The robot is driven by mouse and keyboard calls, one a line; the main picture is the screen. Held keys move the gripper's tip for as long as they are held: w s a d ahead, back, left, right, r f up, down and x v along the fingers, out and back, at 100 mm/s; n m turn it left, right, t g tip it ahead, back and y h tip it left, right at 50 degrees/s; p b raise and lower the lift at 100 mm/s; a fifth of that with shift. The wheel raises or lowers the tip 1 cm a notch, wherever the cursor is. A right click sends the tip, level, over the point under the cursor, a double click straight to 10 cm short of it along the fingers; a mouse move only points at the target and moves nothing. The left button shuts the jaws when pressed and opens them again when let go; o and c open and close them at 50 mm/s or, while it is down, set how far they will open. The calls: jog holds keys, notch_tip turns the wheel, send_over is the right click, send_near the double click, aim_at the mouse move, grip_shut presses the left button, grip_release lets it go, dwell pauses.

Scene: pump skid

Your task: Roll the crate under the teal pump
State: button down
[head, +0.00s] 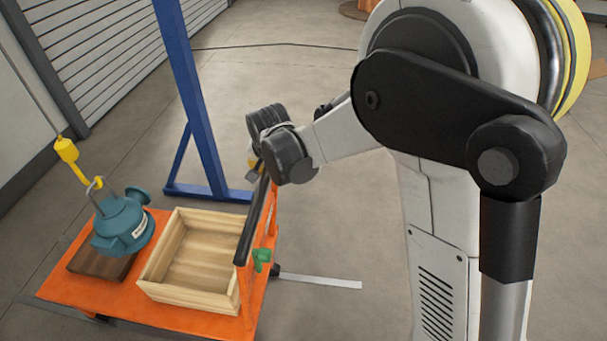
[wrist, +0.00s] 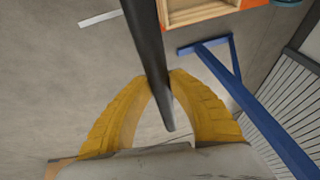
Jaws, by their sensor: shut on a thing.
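The open wooden crate (head: 150,288) sits empty on the orange cart (head: 105,300). The teal pump (head: 122,226) is left of the crate, over a dark wood block (head: 95,262); I cannot tell whether it touches the block. A yellow hook (head: 68,152) on a line meets the shackle at the pump's top. My gripper (head: 258,166) is at the far end of the cart's black handle bar (head: 256,222). In the wrist view, the yellow fingers (wrist: 170,84) are shut around the bar (wrist: 147,40). The crate's rim (wrist: 205,16) shows at the top.
A blue frame post (head: 190,95) with a floor foot (head: 210,192) stands just behind the cart. A green clamp-like part (head: 262,258) is on the cart's handle side. A pale strip (head: 320,282) lies on the floor to the right. A shutter wall is at left.

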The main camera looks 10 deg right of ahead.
jog(key=w+a+p, duration=0.1)
jog(key=w+a, duration=0.3)
jog(key=a, duration=0.9)
jog(key=w+a, duration=0.4)
jog(key=a, duration=0.9)
jog(key=shift+w+p, duration=0.2)
jog(key=shift+p, duration=0.15)
jog(key=c, duration=1.2)
grip_release()
jog(key=shift+f, duration=0.1)
jog(key=v, duration=1.2)
jog(key=shift+w+d, duration=0.1)
